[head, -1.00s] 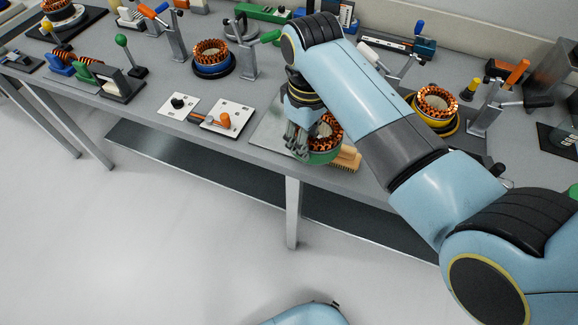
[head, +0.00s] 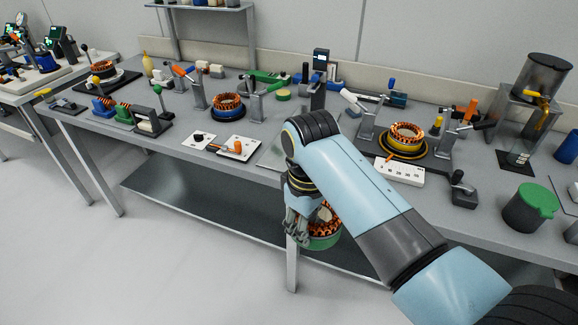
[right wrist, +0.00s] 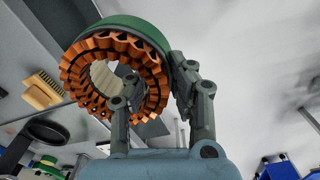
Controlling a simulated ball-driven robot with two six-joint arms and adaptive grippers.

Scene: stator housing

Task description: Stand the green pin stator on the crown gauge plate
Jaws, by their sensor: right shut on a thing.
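The green pin stator, a green ring (head: 326,243) with copper windings, hangs in my right gripper (head: 299,228) in front of the table's front edge. In the right wrist view the stator's copper crown (right wrist: 84,72) faces the camera, tilted, with the green ring behind it. My right gripper (right wrist: 160,95) is shut on its wall, one finger at the bore and one outside. I cannot tell for sure which plate is the crown gauge plate. A bare grey plate (head: 270,154) lies behind my right arm, partly hidden. My left gripper is not in view.
A white numbered strip (head: 399,171) lies at right. The wrist view shows a brush (right wrist: 42,90).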

